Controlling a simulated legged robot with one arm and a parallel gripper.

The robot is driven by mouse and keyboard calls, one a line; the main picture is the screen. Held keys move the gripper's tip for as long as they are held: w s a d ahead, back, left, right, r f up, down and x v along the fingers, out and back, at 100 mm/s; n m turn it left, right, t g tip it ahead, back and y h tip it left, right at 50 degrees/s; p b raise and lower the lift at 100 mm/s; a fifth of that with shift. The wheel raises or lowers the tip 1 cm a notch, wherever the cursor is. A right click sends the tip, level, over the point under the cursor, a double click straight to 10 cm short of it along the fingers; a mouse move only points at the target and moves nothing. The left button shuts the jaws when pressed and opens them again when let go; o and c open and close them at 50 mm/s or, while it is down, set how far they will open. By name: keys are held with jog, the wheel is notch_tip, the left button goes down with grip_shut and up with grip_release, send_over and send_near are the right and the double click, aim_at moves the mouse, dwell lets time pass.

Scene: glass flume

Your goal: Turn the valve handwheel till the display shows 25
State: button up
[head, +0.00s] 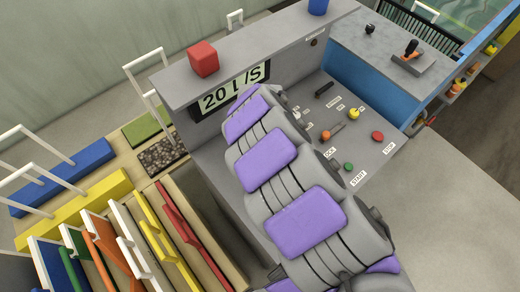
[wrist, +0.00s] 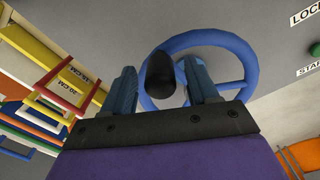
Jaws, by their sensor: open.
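The display (head: 228,88) on the console's upright panel reads 20 L/S, tilted in the head view; my arm covers part of the panel beside it. The blue valve handwheel (wrist: 236,48) shows in the wrist view, with a dark knob (wrist: 160,78) at its left side. My gripper (wrist: 160,72) is open, one blue finger on each side of the knob. I cannot tell whether either finger touches it. In the head view my arm hides the handwheel and my gripper.
A red cube (head: 203,58) sits on the console's top ledge. A green start button (head: 348,167), a red stop button (head: 377,136) and an orange-handled lever (head: 333,131) are on the panel right of my arm. Coloured racks (head: 110,240) stand at the left.

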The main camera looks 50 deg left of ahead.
notch_tip(320, 180, up, 17)
dwell(0.4)
